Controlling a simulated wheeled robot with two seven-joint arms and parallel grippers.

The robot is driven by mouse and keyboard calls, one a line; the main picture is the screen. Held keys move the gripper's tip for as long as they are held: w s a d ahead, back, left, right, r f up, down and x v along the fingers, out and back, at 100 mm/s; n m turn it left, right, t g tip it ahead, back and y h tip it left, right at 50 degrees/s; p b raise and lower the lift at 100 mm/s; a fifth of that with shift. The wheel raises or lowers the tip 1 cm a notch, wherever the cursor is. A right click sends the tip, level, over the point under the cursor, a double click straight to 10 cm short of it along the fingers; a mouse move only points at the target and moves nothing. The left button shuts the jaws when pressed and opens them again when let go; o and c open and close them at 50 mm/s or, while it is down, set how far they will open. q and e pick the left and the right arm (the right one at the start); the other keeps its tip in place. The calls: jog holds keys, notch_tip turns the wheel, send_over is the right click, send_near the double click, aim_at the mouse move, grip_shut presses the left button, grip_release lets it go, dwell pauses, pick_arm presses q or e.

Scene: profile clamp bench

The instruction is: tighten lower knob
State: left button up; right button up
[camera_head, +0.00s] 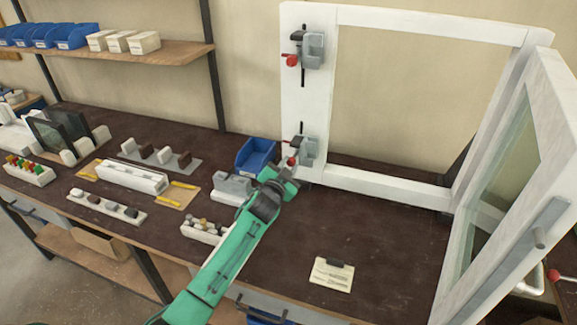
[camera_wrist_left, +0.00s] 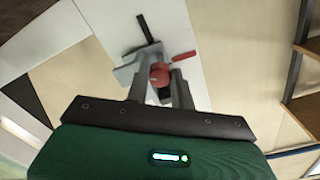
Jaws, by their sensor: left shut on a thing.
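The lower clamp (camera_head: 308,150) is grey with a black bar and sits on the left post of the white window frame (camera_head: 300,105). Its red knob (camera_head: 292,161) faces my left gripper (camera_head: 284,178), whose arm comes up from the bottom of the head view. In the left wrist view the red knob (camera_wrist_left: 160,75) lies between the fingers of the left gripper (camera_wrist_left: 161,90), which is shut on it. The grey clamp body and black bar show behind it. The upper clamp (camera_head: 312,50), with its own red knob (camera_head: 291,61), is higher on the same post. My right gripper is not in view.
A blue bin (camera_head: 256,154) and a grey block (camera_head: 234,187) stand just left of the gripper. A white sash with glass (camera_head: 510,190) stands open at the right. A paper card (camera_head: 331,274) lies on the dark bench, with bare room around it.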

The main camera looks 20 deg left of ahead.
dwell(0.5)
pick_arm(q)
jog(key=o, duration=1)
jog(key=shift+s, duration=0.1)
jog(key=s+b, duration=0.3)
jog(key=s, duration=1)
jog(key=shift+s+a+r, duration=0.15)
jog(key=shift+s+a, duration=0.15)
jog(key=shift+a, duration=0.1)
